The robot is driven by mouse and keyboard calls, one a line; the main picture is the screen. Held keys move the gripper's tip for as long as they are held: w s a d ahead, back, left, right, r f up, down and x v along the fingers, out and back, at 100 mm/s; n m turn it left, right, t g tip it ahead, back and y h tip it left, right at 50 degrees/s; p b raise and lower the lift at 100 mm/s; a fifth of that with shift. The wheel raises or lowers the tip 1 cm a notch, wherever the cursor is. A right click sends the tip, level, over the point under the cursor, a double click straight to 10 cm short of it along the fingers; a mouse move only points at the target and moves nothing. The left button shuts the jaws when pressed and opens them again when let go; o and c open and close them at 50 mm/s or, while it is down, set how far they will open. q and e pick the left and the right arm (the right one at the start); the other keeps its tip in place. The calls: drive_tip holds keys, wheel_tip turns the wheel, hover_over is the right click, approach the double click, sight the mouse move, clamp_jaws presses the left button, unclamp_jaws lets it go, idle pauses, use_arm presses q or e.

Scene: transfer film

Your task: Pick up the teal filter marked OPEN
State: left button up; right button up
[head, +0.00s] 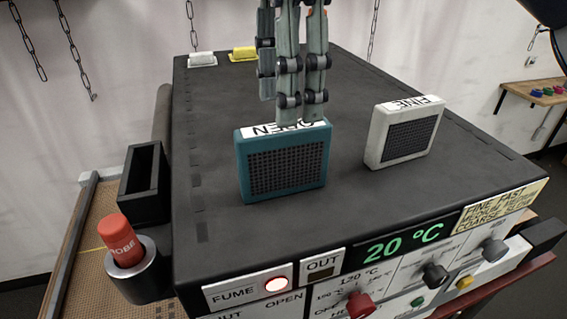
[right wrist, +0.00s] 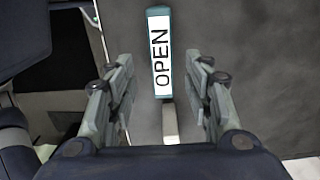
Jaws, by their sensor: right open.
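The teal filter (head: 284,169) stands upright on top of the dark machine, with a white label reading OPEN along its top edge. A white filter marked FINE (head: 405,131) stands upright to its right. My right gripper (head: 302,112) points down from above, at the back of the teal filter's top edge in the head view. In the right wrist view the gripper (right wrist: 162,135) is open, and the teal filter (right wrist: 158,50) shows ahead, roughly in line with the gap between the fingers. I cannot tell whether the fingers touch it. My left gripper is not in view.
The machine top (head: 230,100) is mostly clear. A white block (head: 203,59) and a yellow block (head: 243,54) lie at its back edge. A red probe (head: 119,240) stands in a holder at left, beside a black open box (head: 145,183). Knobs line the front panel.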

sight(285, 136)
drive_tip(key=shift+w+f, duration=0.1)
drive_tip(key=shift+f, duration=0.45)
drive_tip(key=shift+w+f, duration=0.2)
drive_tip(key=shift+f, duration=0.3)
drive_tip(key=f, duration=0.3)
drive_tip(key=shift+s+a+f+p, duration=0.2)
drive_tip(key=shift+s+f+p, duration=0.1)
drive_tip(key=shift+p, duration=0.05)
drive_tip(key=shift+f, duration=0.45)
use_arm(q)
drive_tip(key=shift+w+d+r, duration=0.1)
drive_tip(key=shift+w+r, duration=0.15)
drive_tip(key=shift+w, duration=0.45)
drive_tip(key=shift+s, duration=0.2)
use_arm(e)
clamp_jaws()
